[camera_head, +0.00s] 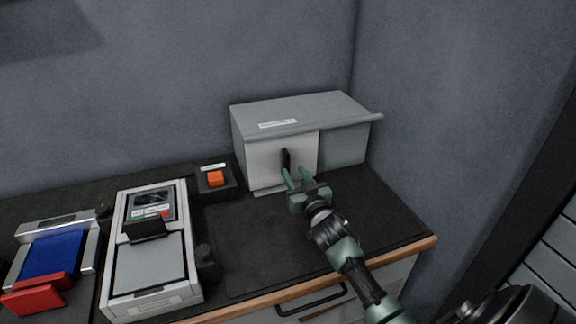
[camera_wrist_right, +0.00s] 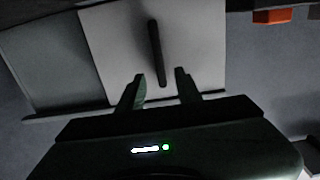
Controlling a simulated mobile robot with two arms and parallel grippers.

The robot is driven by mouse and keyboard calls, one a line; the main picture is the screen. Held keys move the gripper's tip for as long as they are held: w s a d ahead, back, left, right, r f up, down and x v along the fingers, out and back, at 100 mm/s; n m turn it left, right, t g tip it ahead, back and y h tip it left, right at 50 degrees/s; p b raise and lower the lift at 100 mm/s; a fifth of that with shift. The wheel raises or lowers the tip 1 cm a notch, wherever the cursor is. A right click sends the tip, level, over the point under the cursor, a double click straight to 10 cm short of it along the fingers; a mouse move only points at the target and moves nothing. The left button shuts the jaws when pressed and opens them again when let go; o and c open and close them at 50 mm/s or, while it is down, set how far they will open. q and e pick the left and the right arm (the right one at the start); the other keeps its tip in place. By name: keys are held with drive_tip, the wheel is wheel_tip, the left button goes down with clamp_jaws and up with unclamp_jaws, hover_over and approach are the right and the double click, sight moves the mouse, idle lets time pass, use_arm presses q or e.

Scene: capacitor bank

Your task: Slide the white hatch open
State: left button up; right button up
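The white hatch (camera_head: 268,163) covers the left part of the front of a grey box (camera_head: 300,112) at the back right of the counter. A black upright handle (camera_head: 286,159) stands out from the hatch. My right gripper (camera_head: 297,180) is open just in front of the hatch, close to the handle's lower end. In the right wrist view, the hatch (camera_wrist_right: 190,48) fills the upper middle, and the handle (camera_wrist_right: 157,52) points down into the gap between the two open fingers (camera_wrist_right: 160,88). The fingers do not visibly grip it. My left gripper is not in view.
Left of the box stands a black block with an orange button (camera_head: 215,179). Further left are a grey device with a screen (camera_head: 150,250) and a blue-and-red unit (camera_head: 53,255). The dark counter (camera_head: 250,250) in front of the box is clear. Walls stand behind and to the right.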

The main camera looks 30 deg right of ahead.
sight(288, 165)
drive_tip(key=x, duration=0.4)
drive_tip(key=shift+w+d+f, duration=0.1)
drive_tip(key=shift+w+f, duration=0.1)
drive_tip(key=shift+w, duration=0.3)
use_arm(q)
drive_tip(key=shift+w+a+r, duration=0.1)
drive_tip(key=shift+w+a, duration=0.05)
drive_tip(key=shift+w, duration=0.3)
use_arm(e)
drive_tip(key=shift+w+d, duration=0.1)
drive_tip(key=shift+w, duration=0.05)
clamp_jaws()
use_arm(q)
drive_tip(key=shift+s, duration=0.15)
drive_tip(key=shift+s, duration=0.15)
